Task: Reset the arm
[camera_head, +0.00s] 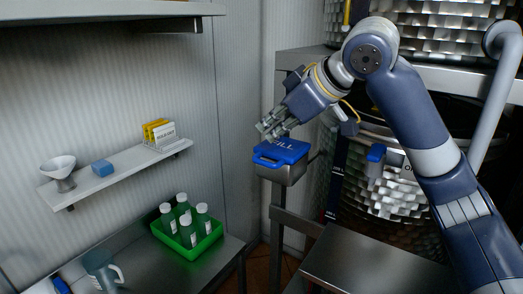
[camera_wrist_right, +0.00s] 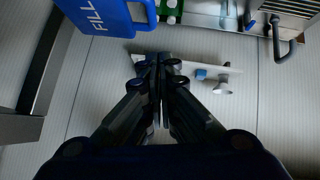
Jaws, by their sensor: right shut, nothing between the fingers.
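My right gripper (camera_head: 270,129) is raised at the end of my right arm, in the middle of the head view. Its fingers are together and hold nothing. In the right wrist view the closed fingertips (camera_wrist_right: 159,62) point toward the wall and shelf. Just below the gripper in the head view is a metal box with a blue lid marked FILL (camera_head: 282,150). The lid also shows at the upper left of the right wrist view (camera_wrist_right: 100,14). I cannot tell whether the fingers touch it. My left gripper is not in view.
A green crate (camera_head: 187,252) with several green bottles stands on the metal table at lower left. A wall shelf (camera_head: 117,174) holds a white funnel (camera_head: 59,172), a blue block (camera_head: 102,168) and a yellow-and-white box (camera_head: 159,133). A bare metal surface (camera_head: 365,262) lies at lower right.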

